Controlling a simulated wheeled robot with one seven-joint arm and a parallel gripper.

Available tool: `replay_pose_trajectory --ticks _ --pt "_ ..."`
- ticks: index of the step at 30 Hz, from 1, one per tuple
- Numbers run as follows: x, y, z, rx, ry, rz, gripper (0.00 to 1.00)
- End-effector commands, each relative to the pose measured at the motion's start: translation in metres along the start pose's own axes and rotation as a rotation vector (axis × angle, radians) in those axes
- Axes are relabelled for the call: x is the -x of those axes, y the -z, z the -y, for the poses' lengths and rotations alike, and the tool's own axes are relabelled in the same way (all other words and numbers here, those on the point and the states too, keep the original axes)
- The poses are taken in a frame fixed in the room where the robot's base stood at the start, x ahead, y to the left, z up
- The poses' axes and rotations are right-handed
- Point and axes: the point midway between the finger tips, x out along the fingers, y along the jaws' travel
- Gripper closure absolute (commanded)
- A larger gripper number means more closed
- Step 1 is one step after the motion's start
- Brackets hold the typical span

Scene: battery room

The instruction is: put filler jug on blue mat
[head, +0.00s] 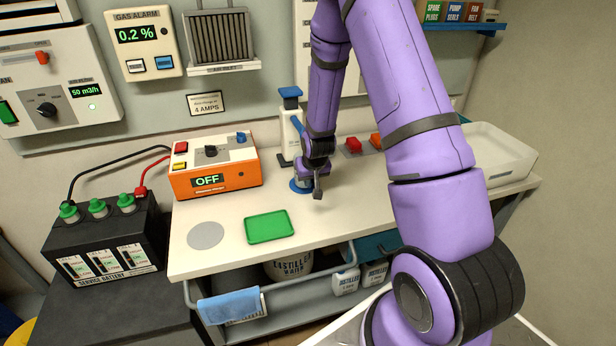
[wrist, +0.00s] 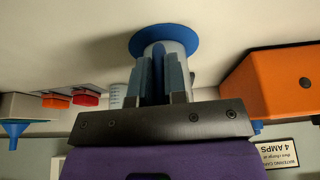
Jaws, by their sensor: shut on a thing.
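The filler jug (wrist: 178,50) is a pale, roughly cylindrical vessel with a blue handle (wrist: 158,72), seen close up in the upside-down wrist view. My gripper (wrist: 160,88) is shut on the handle. The blue mat (wrist: 163,32) is a round disc, and the jug's base lies within its outline, on it or just above it; contact is hard to tell. In the head view the blue mat (head: 297,187) shows at the back of the bench below my gripper (head: 317,185), which hides most of the jug.
An orange charger (head: 215,172) reading OFF stands left of the mat. A green tray (head: 269,227) and a grey disc (head: 206,235) lie nearer on the bench. A white column with a blue top (head: 290,97) rises behind. Red and orange items (head: 353,145) and a white basin (head: 500,150) are right.

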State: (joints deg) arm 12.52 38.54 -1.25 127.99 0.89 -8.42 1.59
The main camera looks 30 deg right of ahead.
Motion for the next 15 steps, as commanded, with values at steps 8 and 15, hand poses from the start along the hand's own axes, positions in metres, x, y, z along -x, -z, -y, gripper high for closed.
replay_pose_trajectory --ticks 8,15 --pt "-0.001 -0.0001 0.0002 0.0 0.0 -0.001 1.0" --pt "-0.002 -0.0004 0.0003 0.0 0.0 -0.001 0.62"
